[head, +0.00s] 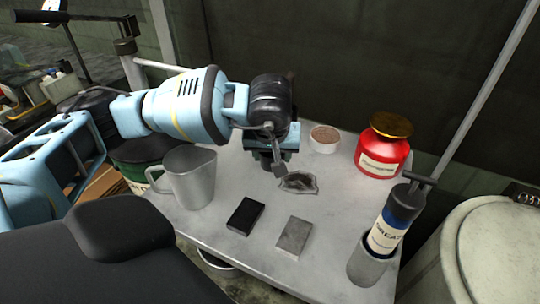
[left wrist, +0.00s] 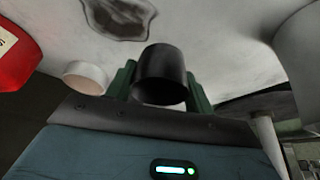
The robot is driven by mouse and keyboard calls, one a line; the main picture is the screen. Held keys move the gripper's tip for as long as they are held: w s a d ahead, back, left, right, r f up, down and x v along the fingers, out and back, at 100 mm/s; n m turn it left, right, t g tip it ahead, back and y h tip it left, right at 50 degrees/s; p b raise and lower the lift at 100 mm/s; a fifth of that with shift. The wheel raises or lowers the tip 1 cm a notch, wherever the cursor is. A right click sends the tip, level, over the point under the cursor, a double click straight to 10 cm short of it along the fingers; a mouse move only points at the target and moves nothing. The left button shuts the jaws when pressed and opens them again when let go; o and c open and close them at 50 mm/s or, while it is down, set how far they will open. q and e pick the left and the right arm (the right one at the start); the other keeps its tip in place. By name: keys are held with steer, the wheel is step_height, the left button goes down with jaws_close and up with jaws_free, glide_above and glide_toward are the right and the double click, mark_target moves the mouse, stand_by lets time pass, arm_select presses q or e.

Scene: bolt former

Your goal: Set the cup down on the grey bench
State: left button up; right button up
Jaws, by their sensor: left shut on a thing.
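My left gripper (head: 266,160) is over the back middle of the grey bench (head: 225,240). In the left wrist view its green fingers (left wrist: 160,82) are shut on a dark, round cup (left wrist: 160,72), one finger on each side. The cup's dark end faces the wrist camera. In the head view the gripper and wrist mostly hide the cup. I cannot tell whether the cup touches the bench top or is just above it. My right gripper is not in view.
A metal jug (head: 190,178) stands left.

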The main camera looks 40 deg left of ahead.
mark_target(270, 154)
arm_select(q)
steer(key=shift+w+a+f, duration=0.1)
steer(key=shift+w+a, duration=0.7)
steer(key=shift+a, duration=0.15)
steer(key=shift+w+a+f, duration=0.1)
steer(key=shift+f, duration=0.8)
steer(key=shift+w+a+f, duration=0.1)
steer(key=shift+f, duration=0.8)
steer(key=shift+f, duration=0.25)
steer(key=o, duration=1)
steer(key=shift+r, duration=0.1)
steer(key=shift+c, duration=0.2)
steer(key=shift+s+d+r, duration=0.1)
steer(key=shift+r, duration=0.35)
steer(key=p+v, duration=0.1)
steer(key=v, duration=1)
steer(key=shift+r, duration=0.2)
